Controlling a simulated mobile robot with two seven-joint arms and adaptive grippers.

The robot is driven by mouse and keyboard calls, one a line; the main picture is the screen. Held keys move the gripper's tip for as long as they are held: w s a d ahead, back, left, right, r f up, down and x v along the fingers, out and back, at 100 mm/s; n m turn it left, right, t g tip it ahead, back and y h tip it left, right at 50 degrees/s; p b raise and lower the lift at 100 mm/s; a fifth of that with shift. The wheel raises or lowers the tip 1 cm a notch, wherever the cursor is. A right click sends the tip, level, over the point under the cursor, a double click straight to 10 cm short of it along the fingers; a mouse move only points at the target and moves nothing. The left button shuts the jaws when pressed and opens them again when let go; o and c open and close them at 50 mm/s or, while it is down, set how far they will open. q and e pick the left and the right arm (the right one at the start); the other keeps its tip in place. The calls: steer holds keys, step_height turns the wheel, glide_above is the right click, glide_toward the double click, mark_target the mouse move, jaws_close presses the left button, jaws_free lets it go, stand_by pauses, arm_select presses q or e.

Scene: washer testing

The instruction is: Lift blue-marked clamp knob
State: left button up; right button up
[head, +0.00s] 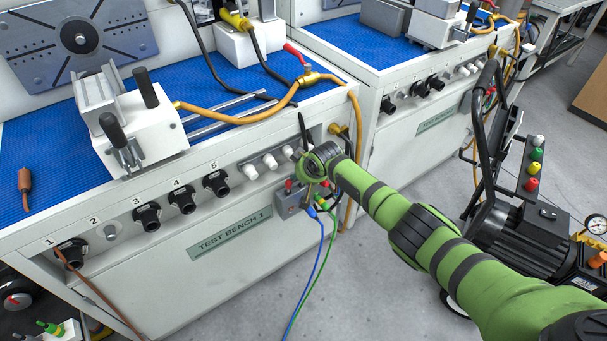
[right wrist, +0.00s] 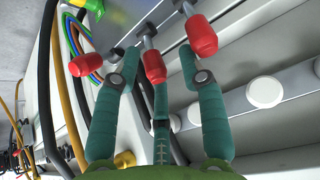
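In the right wrist view, several red-tipped handles stand on metal stems: a left red knob (right wrist: 84,65), a middle red knob (right wrist: 154,67) and a right red knob (right wrist: 201,34). No blue mark shows clearly on any of them. My right gripper (right wrist: 158,62) is open, its teal fingers on either side of the middle red knob, with visible gaps. In the head view my right arm (head: 375,205) reaches to a grey box (head: 290,205) on the front of the test bench. The wrist partly hides the box and its red knobs. My left gripper is not in view.
White round knobs (right wrist: 264,92) line the panel beside the right finger. Blue and green cables (head: 322,250) hang from the box. A yellow hose (head: 357,115) runs down the bench corner. A black cart (head: 510,235) stands at right.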

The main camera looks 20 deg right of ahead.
steer(key=shift+s, duration=0.1)
steer(key=v, duration=1.2)
